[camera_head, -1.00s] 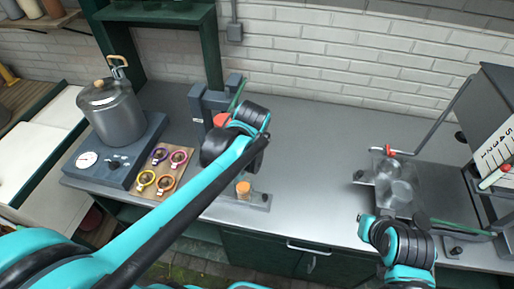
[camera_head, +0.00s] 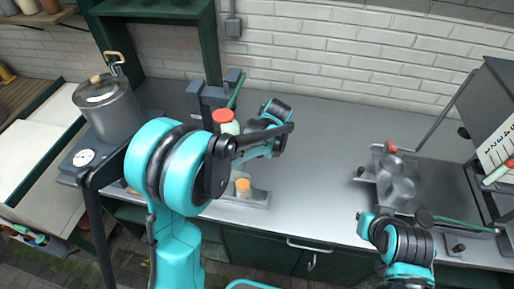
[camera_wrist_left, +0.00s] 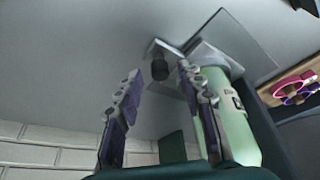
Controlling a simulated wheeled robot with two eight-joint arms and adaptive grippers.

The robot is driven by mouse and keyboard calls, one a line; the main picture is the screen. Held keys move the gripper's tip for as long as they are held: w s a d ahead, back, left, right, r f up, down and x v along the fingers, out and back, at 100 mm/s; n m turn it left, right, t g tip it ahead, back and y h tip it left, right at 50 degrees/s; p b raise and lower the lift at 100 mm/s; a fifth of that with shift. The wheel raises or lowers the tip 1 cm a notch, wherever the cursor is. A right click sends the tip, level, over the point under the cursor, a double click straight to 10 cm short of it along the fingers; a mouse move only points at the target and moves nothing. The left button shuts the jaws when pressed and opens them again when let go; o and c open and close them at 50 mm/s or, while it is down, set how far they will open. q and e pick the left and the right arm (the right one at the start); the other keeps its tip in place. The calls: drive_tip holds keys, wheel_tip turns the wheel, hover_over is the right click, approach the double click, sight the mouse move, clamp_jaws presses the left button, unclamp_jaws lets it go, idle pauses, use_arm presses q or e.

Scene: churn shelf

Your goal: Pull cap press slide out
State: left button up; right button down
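The cap press is a dark frame (camera_head: 205,98) with a green lever at the back of the counter. A red-capped pale bottle (camera_head: 223,118) stands by it, partly behind my left arm. In front lies a metal slide plate (camera_head: 258,201) with an orange-capped jar (camera_head: 243,187). In the left wrist view, my left gripper (camera_wrist_left: 158,76) is open and empty. A dark knob (camera_wrist_left: 160,68) on a metal plate shows beyond the gap between its fingers, and a pale green bottle (camera_wrist_left: 232,118) stands beside the right finger. My right wrist hovers at the front right; its fingers are unclear.
A pot (camera_head: 108,108) stands on a hot plate at the left. A clear vessel (camera_head: 397,178) and a rack with a scale (camera_head: 497,150) are at the right. The middle of the counter (camera_head: 325,150) is clear. Coloured rings (camera_wrist_left: 295,88) show in the wrist view.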

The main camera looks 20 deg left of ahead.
use_arm(q)
drive_tip(key=shift+w+a+f, duration=0.1)
drive_tip(key=shift+a+f, duration=0.05)
drive_tip(key=shift+f, duration=0.25)
clamp_jaws()
drive_tip(key=d, duration=1.1)
drive_tip(key=shift+w+d, duration=0.3)
drive_tip(key=shift+d, duration=0.05)
unclamp_jaws()
